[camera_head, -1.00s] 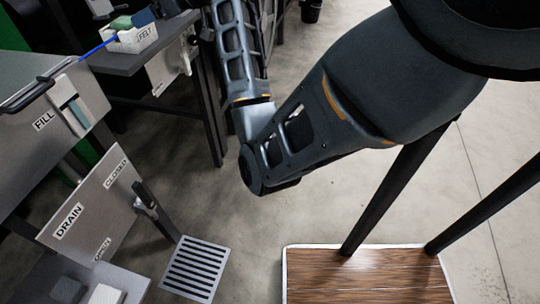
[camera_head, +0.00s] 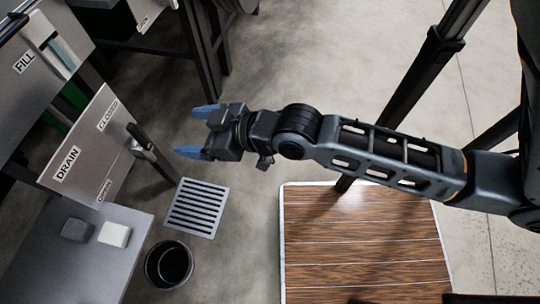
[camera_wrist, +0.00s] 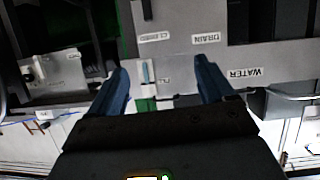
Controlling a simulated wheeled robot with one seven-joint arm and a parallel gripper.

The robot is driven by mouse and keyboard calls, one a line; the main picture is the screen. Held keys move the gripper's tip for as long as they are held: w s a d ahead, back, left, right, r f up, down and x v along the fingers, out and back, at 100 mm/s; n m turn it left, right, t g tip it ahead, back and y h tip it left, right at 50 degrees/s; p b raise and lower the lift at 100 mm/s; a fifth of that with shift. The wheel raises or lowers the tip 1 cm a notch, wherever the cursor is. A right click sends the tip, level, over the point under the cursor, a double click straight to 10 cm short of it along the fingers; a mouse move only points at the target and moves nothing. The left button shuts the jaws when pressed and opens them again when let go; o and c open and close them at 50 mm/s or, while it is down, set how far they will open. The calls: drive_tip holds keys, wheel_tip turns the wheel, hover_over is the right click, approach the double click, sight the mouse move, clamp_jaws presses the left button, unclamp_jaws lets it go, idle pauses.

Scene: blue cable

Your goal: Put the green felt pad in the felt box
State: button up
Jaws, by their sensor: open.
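My gripper (camera_head: 197,131) is open and empty, its two blue fingers pointing left over the floor above the drain grate. In the wrist view my gripper (camera_wrist: 160,70) shows its fingers apart with nothing between them but the distant panels. The felt box and the green pad are outside the head view now. A small green patch (camera_wrist: 145,104) shows below the lever panel in the wrist view; I cannot tell what it is.
The FILL panel (camera_head: 45,45) and DRAIN panel (camera_head: 88,150) with its lever stand at left. A low grey table (camera_head: 70,270) carries a dark block (camera_head: 77,230) and a white block (camera_head: 114,234). A black bucket (camera_head: 168,264), floor grate (camera_head: 195,207) and wooden platform (camera_head: 360,245) lie nearby.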

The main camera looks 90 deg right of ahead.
drive_tip(key=s+a+r+n+y, duration=0.1)
drive_tip(key=s+a+r, duration=0.2)
drive_tip(key=s+a, duration=0.2)
drive_tip(key=s+a+r+n+t+y, duration=0.1)
drive_tip(key=s+a+r, duration=0.3)
drive_tip(key=s, duration=0.5)
drive_tip(key=shift+a+r+n+t+y, duration=0.2)
drive_tip(key=shift+a+n+t+y, duration=0.1)
drive_tip(key=shift+a+y, duration=0.5)
